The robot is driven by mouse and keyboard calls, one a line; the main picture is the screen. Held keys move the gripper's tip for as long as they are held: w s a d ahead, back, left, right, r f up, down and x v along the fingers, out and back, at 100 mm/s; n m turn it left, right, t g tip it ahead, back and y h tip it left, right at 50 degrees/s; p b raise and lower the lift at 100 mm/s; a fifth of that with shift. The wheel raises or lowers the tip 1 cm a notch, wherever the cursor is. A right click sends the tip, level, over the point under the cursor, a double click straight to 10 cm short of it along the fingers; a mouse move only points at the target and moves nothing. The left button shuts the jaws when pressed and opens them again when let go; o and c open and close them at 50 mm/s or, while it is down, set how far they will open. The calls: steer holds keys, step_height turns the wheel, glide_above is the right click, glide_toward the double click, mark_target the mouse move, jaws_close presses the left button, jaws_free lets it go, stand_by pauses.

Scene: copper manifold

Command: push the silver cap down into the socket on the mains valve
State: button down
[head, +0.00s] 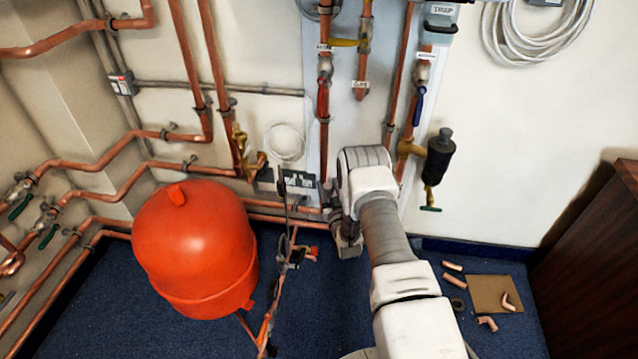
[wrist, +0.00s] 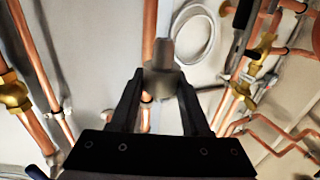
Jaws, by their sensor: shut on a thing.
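The silver cap (wrist: 163,50) is a grey stepped cylinder, narrower at its upper end in the wrist view. My gripper (wrist: 161,84) is shut on its wider part, one black finger on each side. In the head view my arm covers most of the gripper, and I cannot make out the cap there. On the wall board, a valve with a blue lever (head: 419,105) sits below a small white label. Another valve with a red lever (head: 323,98) sits to its left. The labels are too small to read surely, so I cannot tell which is the mains valve. No socket is clearly visible.
A red tank (head: 195,250) stands left of my arm. Copper pipes (head: 216,60) run along the walls. A black cylinder fitting (head: 439,158) juts out right of my wrist. A brown cabinet (head: 590,265) stands at right. Copper elbows lie by a cardboard sheet (head: 487,295) on the floor.

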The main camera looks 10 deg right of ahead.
mark_target(330, 187)
steer(key=shift+s+d+r, duration=0.25)
steer(key=shift+s, duration=0.05)
steer(key=shift+r, duration=0.1)
steer(key=shift+r+p, duration=1.4)
steer(key=shift+r, duration=0.75)
